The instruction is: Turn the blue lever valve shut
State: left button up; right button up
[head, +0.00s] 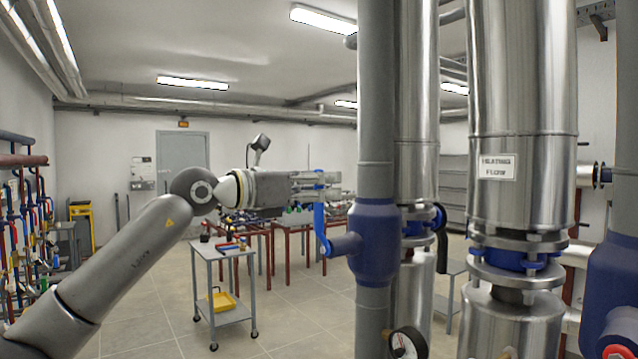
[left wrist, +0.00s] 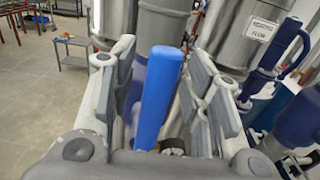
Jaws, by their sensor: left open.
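The blue lever (head: 320,228) stands roughly upright on the left side of the blue valve body (head: 375,242), which sits in a grey vertical pipe. Its lower end bends to a short blue stem on the valve. My left gripper (head: 326,186) is at the lever's upper end, its arm coming in from the left. In the left wrist view the blue lever (left wrist: 158,97) lies between the two open fingers of the gripper (left wrist: 162,58), with gaps on both sides. The lever's top is partly hidden by the fingers in the head view. My right gripper is not in view.
Shiny metal-clad pipes (head: 522,120) with flanges stand right of the valve. A pressure gauge (head: 407,344) is below it. A grey trolley (head: 222,252) and tables stand behind. Open floor lies to the left of the valve.

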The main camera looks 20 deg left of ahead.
pick_arm(q)
jog(key=shift+c, duration=0.3)
grip_shut()
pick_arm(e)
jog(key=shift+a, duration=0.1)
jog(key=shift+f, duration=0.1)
